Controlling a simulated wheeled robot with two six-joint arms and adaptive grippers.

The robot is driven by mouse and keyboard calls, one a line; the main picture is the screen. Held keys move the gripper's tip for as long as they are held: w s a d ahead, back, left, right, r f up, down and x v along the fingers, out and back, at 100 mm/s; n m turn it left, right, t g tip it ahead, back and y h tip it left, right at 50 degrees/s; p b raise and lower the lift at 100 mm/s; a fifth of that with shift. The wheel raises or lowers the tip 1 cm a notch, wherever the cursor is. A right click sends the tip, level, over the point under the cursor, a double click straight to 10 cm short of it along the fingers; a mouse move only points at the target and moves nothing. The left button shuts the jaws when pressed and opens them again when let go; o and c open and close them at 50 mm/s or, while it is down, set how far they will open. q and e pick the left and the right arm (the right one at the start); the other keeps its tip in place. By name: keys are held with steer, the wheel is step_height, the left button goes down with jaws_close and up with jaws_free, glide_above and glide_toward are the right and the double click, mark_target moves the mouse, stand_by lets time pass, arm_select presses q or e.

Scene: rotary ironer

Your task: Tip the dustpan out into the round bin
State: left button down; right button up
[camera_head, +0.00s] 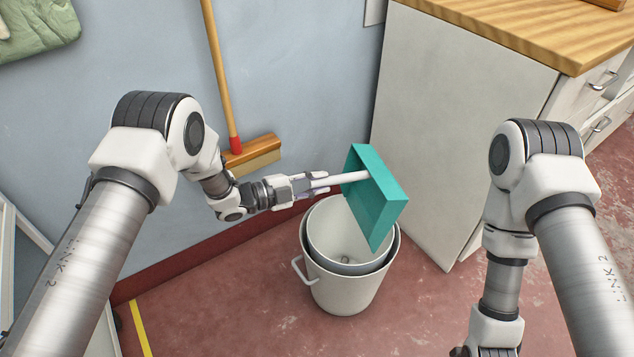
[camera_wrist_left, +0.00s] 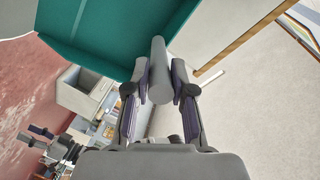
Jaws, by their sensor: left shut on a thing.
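The teal dustpan (camera_head: 378,200) is tilted steeply, with its lower edge over the right side of the round bin's mouth. My left gripper (camera_head: 322,182) is shut on its pale handle (camera_head: 350,177), left of the pan. In the left wrist view the handle (camera_wrist_left: 158,75) sits between the fingers, and the pan (camera_wrist_left: 115,35) fills the upper left. I see no debris on its visible faces. The white round bin (camera_head: 343,295) stands upright on the floor, with a small dark spot at its inner bottom. My right gripper shows small and open in the left wrist view (camera_wrist_left: 36,137).
A white cabinet (camera_head: 455,110) with a wooden top stands close right of the dustpan. A broom (camera_head: 222,80) leans on the blue wall behind my left arm. The bin's side handle (camera_head: 302,270) sticks out left. Red floor is free in front.

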arm_select(q)
steer(key=shift+r, duration=0.1)
stand_by(0.4)
step_height(320, 180, up, 2)
steer(key=shift+r+p, duration=0.1)
steer(key=shift+p, duration=0.7)
steer(key=shift+f+b, duration=1)
steer(key=shift+f, duration=0.3)
steer(key=shift+r+p, duration=1)
steer(key=shift+r, duration=0.25)
steer(key=shift+f+b, duration=0.95)
steer(key=shift+f, duration=0.25)
steer(key=shift+r, duration=0.1)
